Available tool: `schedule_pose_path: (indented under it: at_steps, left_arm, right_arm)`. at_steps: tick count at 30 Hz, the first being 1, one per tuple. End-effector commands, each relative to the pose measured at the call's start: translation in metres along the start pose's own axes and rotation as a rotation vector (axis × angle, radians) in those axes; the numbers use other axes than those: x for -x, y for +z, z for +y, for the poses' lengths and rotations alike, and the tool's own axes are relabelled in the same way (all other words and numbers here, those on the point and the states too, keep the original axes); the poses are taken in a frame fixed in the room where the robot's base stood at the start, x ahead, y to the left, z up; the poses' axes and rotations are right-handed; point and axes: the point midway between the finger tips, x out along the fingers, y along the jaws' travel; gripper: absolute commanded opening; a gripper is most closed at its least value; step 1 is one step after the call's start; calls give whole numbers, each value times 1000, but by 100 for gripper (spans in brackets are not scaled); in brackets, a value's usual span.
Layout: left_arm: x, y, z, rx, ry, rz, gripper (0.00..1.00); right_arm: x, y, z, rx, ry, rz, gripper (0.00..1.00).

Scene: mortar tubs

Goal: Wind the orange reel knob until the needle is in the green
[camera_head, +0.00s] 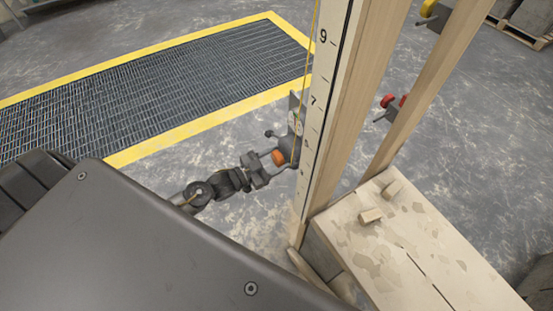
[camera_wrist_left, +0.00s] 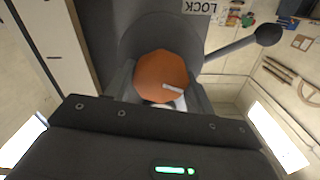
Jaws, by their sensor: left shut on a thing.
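The orange reel knob (camera_head: 279,157) sits on a grey reel fixed to the side of a wooden post (camera_head: 348,120). My left gripper (camera_head: 268,164) is shut on the knob from the left. In the left wrist view the knob (camera_wrist_left: 158,72) lies between both fingers, with a pale mark on its lower right face. A lever with a black ball end (camera_wrist_left: 268,34) and an upside-down LOCK label (camera_wrist_left: 203,7) show beside it. The gauge face is small and partly hidden in the head view, and I cannot read its needle. My right gripper is not in view.
A numbered scale (camera_head: 323,90) runs up the post, with a yellow cord (camera_head: 310,60) beside it. A wooden platform (camera_head: 400,250) with two small wood blocks is at lower right. A floor grate with a yellow border (camera_head: 130,158) lies at left.

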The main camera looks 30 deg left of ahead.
Motion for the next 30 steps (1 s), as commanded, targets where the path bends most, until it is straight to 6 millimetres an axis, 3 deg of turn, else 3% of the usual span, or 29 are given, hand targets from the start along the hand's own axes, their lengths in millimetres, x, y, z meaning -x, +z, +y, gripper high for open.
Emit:
schedule_pose_path:
  at_steps: [10,26,27,30]
  left_arm:
    - [0,1,1,-133,0,-2,31]
    - [0,0,1,-154,1,-2,31]
    - [0,0,1,-154,1,-2,56]
    - [0,0,1,-154,1,-2,70]
  right_arm:
    - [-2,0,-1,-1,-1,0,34]
    - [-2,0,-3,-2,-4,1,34]
    - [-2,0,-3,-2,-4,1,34]
    - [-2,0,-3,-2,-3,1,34]
